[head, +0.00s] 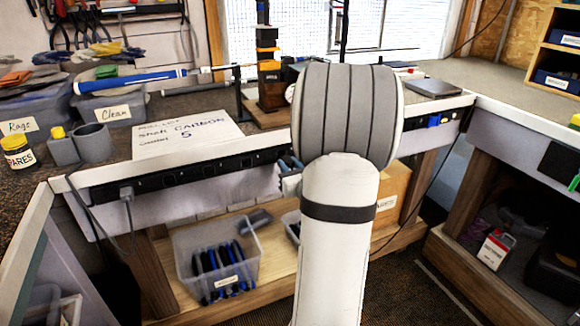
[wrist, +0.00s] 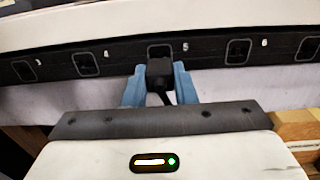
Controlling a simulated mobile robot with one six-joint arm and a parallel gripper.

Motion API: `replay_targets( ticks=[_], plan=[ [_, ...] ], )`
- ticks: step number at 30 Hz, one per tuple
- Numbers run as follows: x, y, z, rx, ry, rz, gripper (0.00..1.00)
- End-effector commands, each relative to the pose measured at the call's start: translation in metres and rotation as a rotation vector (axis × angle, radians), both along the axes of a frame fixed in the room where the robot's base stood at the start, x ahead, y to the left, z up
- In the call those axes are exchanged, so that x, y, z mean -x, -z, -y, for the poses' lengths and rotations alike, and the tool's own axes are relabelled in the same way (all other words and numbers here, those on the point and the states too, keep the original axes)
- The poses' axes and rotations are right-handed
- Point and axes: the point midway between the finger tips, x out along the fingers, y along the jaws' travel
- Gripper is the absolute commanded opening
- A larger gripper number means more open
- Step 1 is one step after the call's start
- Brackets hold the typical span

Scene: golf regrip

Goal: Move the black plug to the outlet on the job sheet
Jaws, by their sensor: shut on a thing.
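My gripper (wrist: 158,88) is shut on the black plug (wrist: 160,72), its blue fingers on either side and the black cord hanging down between them. In the wrist view the plug overlaps the lower part of the outlet (wrist: 160,51) with the 5 printed on its right. I cannot tell whether it is seated or just in front. The job sheet (head: 190,134) lies on the bench in the head view and reads "CARBON" with a 5 below. In the head view my arm hides the plug and most of my gripper (head: 288,172).
The black power strip (head: 215,166) runs along the bench front, with outlets marked 3, 4 and 6 also visible in the wrist view. A grey plug (head: 127,193) with a cord sits at its left. A clear bin (head: 217,262) stands on the shelf below.

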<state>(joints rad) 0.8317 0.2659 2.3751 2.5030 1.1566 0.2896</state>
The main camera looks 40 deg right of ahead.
Motion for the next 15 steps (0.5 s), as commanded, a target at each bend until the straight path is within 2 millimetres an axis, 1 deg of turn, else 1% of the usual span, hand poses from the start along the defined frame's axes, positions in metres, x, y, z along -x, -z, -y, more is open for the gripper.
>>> replay_targets(
  ticks=[15],
  plan=[
    [-0.013, 0.000, 0.003, 0.000, -0.001, 0.000, 0.00]
  ],
)
